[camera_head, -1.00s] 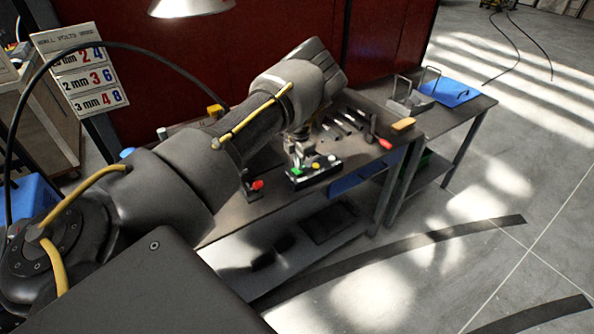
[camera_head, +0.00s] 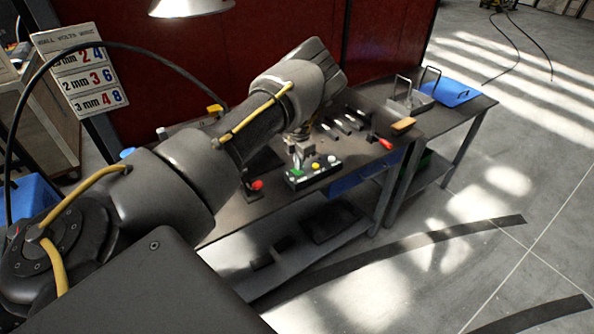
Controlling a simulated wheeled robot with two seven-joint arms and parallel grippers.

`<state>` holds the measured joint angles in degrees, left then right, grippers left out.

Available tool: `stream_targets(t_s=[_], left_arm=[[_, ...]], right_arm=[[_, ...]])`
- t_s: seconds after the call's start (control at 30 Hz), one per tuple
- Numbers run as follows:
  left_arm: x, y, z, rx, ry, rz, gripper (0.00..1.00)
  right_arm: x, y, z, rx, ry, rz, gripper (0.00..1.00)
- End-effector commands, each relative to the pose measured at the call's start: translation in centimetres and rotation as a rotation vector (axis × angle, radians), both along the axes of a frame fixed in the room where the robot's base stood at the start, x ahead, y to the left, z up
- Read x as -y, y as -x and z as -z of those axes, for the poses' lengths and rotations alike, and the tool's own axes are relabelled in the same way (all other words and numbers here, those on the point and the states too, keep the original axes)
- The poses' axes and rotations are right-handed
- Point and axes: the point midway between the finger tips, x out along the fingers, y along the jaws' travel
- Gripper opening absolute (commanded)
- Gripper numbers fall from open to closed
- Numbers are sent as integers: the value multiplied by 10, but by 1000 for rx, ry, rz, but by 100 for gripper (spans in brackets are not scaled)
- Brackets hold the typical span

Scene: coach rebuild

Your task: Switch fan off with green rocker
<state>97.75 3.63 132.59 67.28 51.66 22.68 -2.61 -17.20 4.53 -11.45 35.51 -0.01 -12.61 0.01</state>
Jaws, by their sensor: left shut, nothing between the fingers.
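A dark control box (camera_head: 313,177) sits near the front edge of the workbench in the head view. On it are a green rocker (camera_head: 295,172) at the left end, a yellow knob (camera_head: 316,166) and a white knob (camera_head: 332,159). My left gripper (camera_head: 298,165) points down just above the box, close by the green rocker. It is shut with nothing in it. I cannot tell whether a fingertip touches the rocker. The fan is not recognisable in view. My right gripper is not in view.
A red knob (camera_head: 257,185) stands left of the box. Metal tools (camera_head: 342,125) and a red-handled part (camera_head: 385,143) lie to the right. A blue tray (camera_head: 452,94) is farther right. A lamp (camera_head: 190,7) hangs above.

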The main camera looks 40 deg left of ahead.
Motion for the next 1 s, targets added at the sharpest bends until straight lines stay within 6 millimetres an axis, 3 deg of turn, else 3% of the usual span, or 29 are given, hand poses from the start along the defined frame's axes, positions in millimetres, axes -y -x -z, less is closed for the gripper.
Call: stream_targets(t_s=[1.0], left_arm=[[0,0,8,0,0,0,0]], right_arm=[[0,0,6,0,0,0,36]])
